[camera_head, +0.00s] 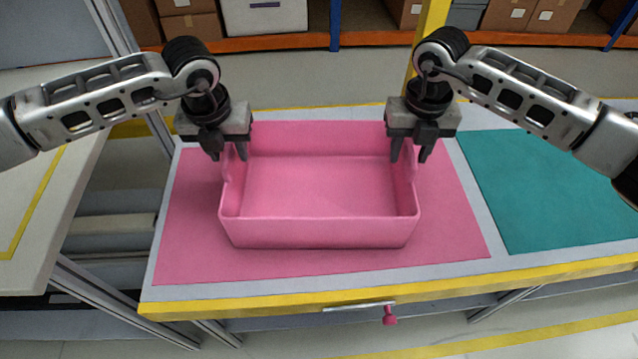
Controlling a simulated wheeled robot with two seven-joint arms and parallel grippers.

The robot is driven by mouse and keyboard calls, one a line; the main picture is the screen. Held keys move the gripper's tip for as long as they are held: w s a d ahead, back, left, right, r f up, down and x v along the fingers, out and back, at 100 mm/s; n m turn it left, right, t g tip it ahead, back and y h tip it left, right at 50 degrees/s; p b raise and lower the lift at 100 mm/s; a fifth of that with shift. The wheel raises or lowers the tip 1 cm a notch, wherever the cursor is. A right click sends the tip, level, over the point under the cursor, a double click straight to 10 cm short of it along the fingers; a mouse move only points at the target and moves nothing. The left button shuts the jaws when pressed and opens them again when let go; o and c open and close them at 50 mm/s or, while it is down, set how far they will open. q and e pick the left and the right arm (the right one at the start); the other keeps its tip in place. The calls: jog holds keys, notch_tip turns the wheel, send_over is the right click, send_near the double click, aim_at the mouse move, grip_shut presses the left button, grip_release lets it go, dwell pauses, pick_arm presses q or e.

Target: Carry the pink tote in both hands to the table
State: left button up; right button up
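The pink tote (320,232) is an open, empty box with raised handles on its left and right ends. It appears to rest upright on the pink mat (190,240) of the table (400,290). My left gripper (228,154) is over the left handle (233,170), pointing down with its fingers apart. My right gripper (410,154) is over the right handle (411,172), also pointing down, with its fingers spread on either side of the handle. Neither gripper looks closed on the tote. Contact at the handles cannot be made out.
A teal mat (550,185) lies clear on the right of the table. A pale table (40,210) with a yellow line stands at the left across a gap. A pink knob (389,316) sticks out below the front edge. Shelves with boxes (190,22) stand behind.

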pick_arm(q)
jog(key=shift+f, duration=0.4)
pick_arm(e)
jog(key=shift+f, duration=0.4)
pick_arm(q)
grip_shut()
pick_arm(e)
grip_shut()
pick_arm(q)
jog(key=shift+w+r, duration=0.1)
jog(key=shift+r, duration=0.05)
pick_arm(e)
jog(key=shift+r, duration=0.1)
